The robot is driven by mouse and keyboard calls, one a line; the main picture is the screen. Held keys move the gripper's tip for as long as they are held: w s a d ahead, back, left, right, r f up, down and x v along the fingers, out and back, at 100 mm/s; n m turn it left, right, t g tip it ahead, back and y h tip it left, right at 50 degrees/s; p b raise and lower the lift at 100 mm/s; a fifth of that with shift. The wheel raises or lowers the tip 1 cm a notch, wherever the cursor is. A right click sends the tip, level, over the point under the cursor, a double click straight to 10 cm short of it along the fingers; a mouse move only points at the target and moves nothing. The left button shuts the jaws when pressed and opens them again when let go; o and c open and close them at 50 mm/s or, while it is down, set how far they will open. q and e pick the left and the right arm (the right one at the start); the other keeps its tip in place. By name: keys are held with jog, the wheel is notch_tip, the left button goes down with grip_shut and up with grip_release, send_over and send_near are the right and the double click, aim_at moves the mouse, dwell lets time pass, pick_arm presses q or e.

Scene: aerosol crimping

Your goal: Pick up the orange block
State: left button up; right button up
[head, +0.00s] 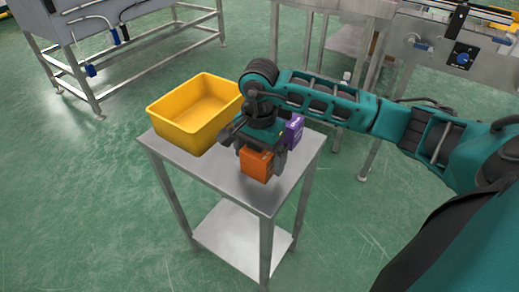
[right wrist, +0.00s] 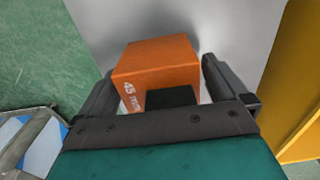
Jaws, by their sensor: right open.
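The orange block (head: 256,163) stands on the metal table (head: 225,181), near its front part. In the right wrist view the orange block (right wrist: 160,64) lies between the two fingers, with white print on its side. My right gripper (head: 262,160) is above and around the block from behind. Its fingers (right wrist: 165,85) are open, one on each side, with a gap visible at least on the right side. The block's lower part is partly hidden by the gripper body in the wrist view. My left gripper is not in view.
A purple block (head: 294,130) stands on the table just right of my right gripper. A yellow bin (head: 196,112) sits at the table's back left; its side also shows in the wrist view (right wrist: 298,85). Metal benches and machinery stand behind. The table's front left is clear.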

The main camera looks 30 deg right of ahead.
jog(key=shift+c, duration=0.3)
jog(key=c, duration=1.1)
jog(key=shift+r+p, duration=2.95)
jog(key=shift+r, duration=1.85)
